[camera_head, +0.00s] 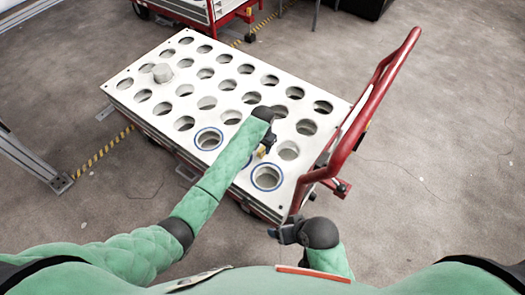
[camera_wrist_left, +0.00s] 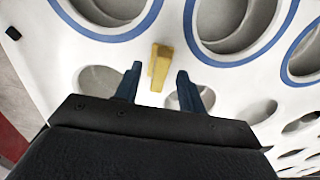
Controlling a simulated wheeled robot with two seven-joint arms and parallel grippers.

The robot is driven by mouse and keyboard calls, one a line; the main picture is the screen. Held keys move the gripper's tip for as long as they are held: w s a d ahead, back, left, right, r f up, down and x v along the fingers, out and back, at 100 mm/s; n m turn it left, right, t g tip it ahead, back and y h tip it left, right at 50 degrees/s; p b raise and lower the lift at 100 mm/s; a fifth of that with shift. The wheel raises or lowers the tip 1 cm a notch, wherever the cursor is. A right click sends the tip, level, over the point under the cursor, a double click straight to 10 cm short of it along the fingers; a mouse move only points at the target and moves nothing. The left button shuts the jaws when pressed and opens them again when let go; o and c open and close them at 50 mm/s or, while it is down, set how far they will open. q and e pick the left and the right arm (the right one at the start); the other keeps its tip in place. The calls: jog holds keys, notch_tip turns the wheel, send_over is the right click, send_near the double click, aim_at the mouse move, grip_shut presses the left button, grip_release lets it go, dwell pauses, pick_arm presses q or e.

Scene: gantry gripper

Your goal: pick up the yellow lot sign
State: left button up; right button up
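The yellow lot sign (camera_wrist_left: 159,66) is a small upright yellow piece on the white perforated top, between two blue-ringed holes. In the left wrist view my left gripper (camera_wrist_left: 155,84) is open, with its two dark fingers on either side of the sign's near end and a gap to each side. In the head view the sign (camera_head: 262,152) is small and partly hidden by my left gripper (camera_head: 268,150), which hangs over the top. My right gripper (camera_head: 283,235) is near the cart's front edge, away from the sign; its fingers are too small to read.
A red handle frame (camera_head: 375,95) rises along the right side. Blue rings (camera_head: 267,177) surround some near holes. Open floor lies to the right.

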pick_arm(q)
jog(key=shift+f, duration=0.8)
grip_shut()
